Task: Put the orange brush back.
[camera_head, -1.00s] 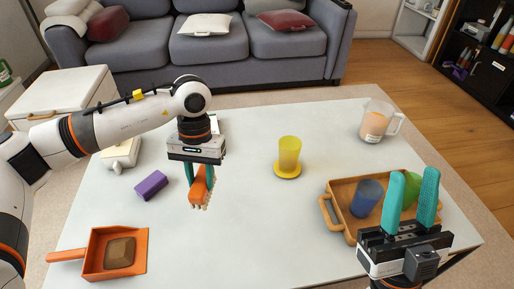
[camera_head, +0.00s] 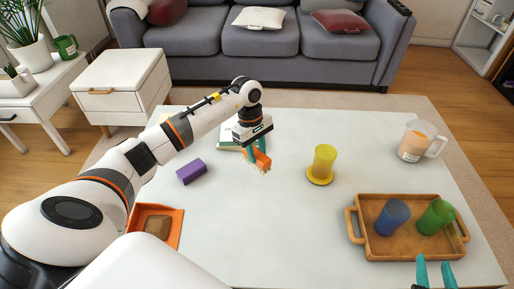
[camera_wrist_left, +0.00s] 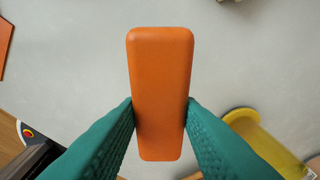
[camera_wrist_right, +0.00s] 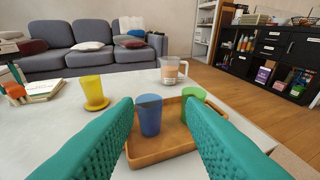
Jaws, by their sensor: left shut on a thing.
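The orange brush (camera_head: 262,160) is held above the white table in the head view, its pale bristles pointing down. My left gripper (camera_head: 254,152) is shut on it, and the left wrist view shows the teal fingers pressed on both sides of its orange back (camera_wrist_left: 160,90). My right gripper (camera_head: 436,272) is open and empty at the bottom right of the head view, and its two fingers stand apart in the right wrist view (camera_wrist_right: 165,140). An orange dustpan (camera_head: 172,214) with a brown block (camera_head: 158,227) in it lies at the left front of the table, partly hidden by my left arm.
A purple block (camera_head: 191,171) and a stack of books (camera_head: 230,137) lie near my left arm. A yellow cup (camera_head: 324,160) stands on a yellow coaster. A wooden tray (camera_head: 385,250) holds a blue cup (camera_head: 392,217) and a green cup (camera_head: 437,217). A clear pitcher (camera_head: 416,143) stands behind.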

